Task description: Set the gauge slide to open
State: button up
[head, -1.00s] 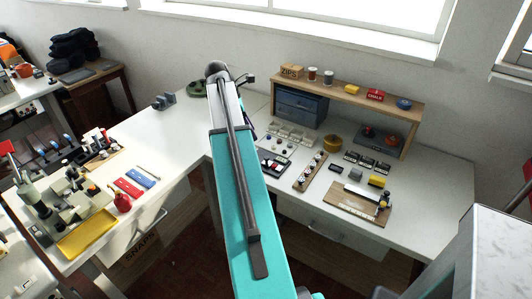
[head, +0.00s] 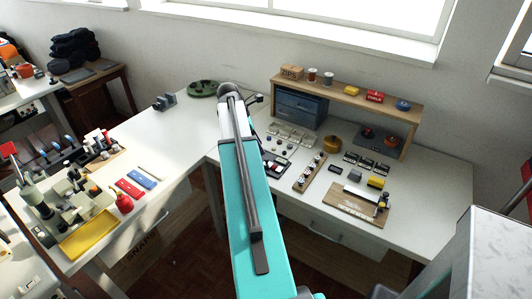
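A wooden board (head: 345,208) lies near the front of the right-hand table. A pale metal bar and a small dark upright piece (head: 381,203) sit on it; this looks like a gauge, but I cannot tell for sure which part is the slide or how it is set. My arm reaches up through the middle of the head view, its far end left of the table's small parts and well away from the board.
A strip with several knobs (head: 309,172) lies left of the board. A green round thing (head: 202,88) and a grey block (head: 164,101) sit on the left table, with bare surface around them.

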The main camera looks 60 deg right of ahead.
aim_at(267, 159)
jog(key=shift+p+x, duration=0.6)
jog(key=shift+x, duration=2.65)
grip_shut()
